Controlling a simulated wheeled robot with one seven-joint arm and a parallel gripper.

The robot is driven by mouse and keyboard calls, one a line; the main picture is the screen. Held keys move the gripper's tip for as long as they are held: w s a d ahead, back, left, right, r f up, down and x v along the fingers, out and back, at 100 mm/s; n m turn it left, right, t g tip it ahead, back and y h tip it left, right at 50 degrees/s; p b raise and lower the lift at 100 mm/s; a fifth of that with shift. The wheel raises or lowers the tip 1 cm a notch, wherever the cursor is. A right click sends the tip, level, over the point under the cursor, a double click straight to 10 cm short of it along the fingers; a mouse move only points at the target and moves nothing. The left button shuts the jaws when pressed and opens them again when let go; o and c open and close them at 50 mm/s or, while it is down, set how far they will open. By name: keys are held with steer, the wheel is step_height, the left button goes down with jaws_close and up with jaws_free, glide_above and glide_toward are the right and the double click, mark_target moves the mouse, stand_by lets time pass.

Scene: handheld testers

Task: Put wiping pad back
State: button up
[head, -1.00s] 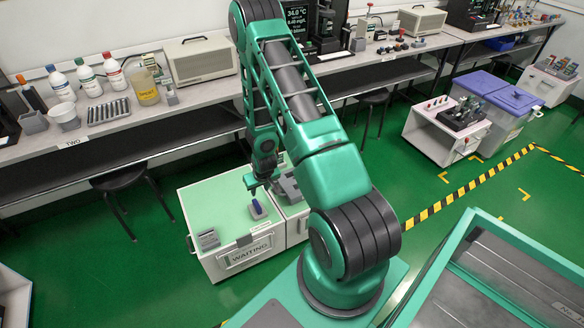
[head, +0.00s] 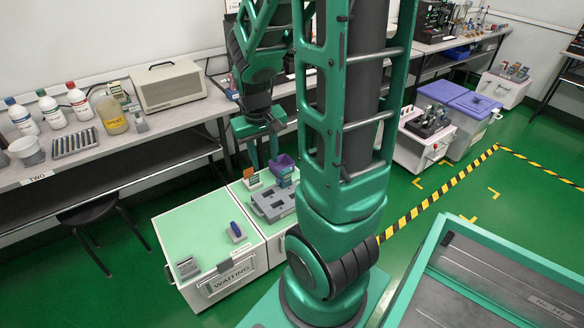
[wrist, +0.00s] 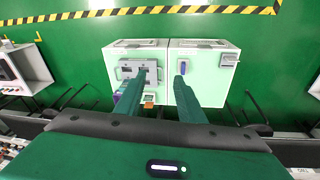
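A small blue object (head: 236,230) sits upright in a pale grey holder on the green top of the left cabinet, marked WAITING (head: 200,215). It also shows in the wrist view (wrist: 183,68). It is too small to tell whether it is the wiping pad. My gripper (head: 263,164) is open, with nothing seen between its fingers. It is raised behind and above the right-hand cabinet, apart from the blue object. In the wrist view my gripper's fingers (wrist: 157,84) stand apart and point toward the two cabinets.
The right cabinet holds a grey tray (head: 272,203), a purple bin (head: 283,167) and an orange-topped holder (head: 251,177). A grey slotted block (head: 187,267) lies at the left cabinet's front. A long bench (head: 100,155) with bottles runs behind.

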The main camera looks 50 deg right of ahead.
steer(key=s+a+r+y, duration=0.1)
steer(key=s+a+r, duration=0.2)
steer(key=s, duration=0.5)
steer(key=s+a+r+m+y, duration=0.1)
steer(key=s+a+r, duration=0.2)
steer(key=s+r, duration=0.2)
steer(key=s, duration=0.2)
steer(key=shift+s+r+g, duration=0.25)
steer(key=shift+s+g, duration=0.15)
